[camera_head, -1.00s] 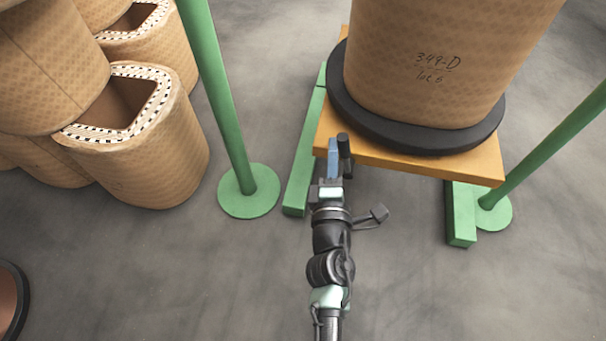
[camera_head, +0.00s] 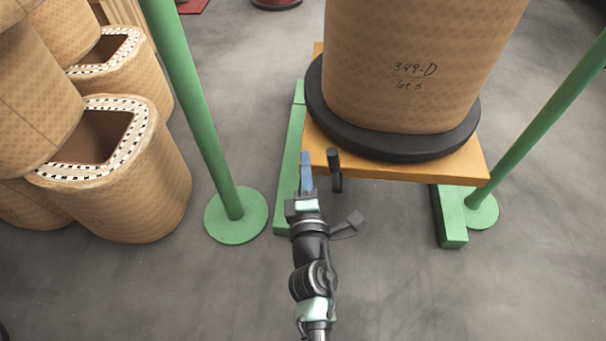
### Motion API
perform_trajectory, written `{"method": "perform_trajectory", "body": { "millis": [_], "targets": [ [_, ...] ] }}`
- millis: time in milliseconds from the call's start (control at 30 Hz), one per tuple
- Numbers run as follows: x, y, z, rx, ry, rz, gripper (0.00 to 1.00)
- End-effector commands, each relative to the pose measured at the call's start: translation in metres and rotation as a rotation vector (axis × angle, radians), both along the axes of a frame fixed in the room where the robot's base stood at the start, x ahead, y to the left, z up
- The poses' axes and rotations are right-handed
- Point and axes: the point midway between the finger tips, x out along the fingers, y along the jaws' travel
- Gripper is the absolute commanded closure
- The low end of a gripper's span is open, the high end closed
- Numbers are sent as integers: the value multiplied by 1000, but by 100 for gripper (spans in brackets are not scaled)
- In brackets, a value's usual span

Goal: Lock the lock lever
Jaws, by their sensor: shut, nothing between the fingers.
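A short black cylindrical handle, which looks like the lock lever (camera_head: 335,171), stands at the front left edge of the orange platform (camera_head: 400,172). Its lower end hangs in front of that edge. My gripper (camera_head: 306,158) is shut and empty, with its blue fingers pointing away from me. It is just left of the lever, with a narrow gap between them in the picture. The fingers overlap the platform's left corner in the picture; I cannot tell their height against it. How the lever joins the platform is not clear.
A tan coil (camera_head: 405,90) on a black round base (camera_head: 330,110) stands on the platform. A green post (camera_head: 195,110) with a round foot is at left, another (camera_head: 550,130) at right. Wrapped coils (camera_head: 130,190) are stacked far left. The front floor is clear.

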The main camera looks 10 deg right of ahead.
Motion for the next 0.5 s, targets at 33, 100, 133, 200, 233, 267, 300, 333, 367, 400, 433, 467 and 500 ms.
{"method": "perform_trajectory", "body": {
  "millis": [33, 100, 133, 200, 233, 267, 300, 333, 367, 400, 433, 467, 500],
  "targets": [
    [-6, 1, -4, -1, 1, 0, 100],
    [-21, 4, -3, -1, 2, 0, 100],
    [-27, 5, -3, 0, 3, 0, 100],
    [-40, 7, -2, -1, 2, 0, 100],
    [-46, 8, -2, 0, 2, -1, 100],
    [-51, 10, -2, 1, 2, 0, 100],
    [-58, 11, -2, 0, 2, 0, 100],
    [-64, 11, -1, 0, 2, -1, 100],
    [-68, 13, -1, 1, 2, 0, 100],
    [-74, 14, 0, 1, 1, 0, 100],
    [-78, 15, 0, 2, 2, 0, 100],
    [-81, 15, 0, 1, 1, 1, 100],
    [-85, 16, 0, 1, 0, 1, 100]
  ]
}}
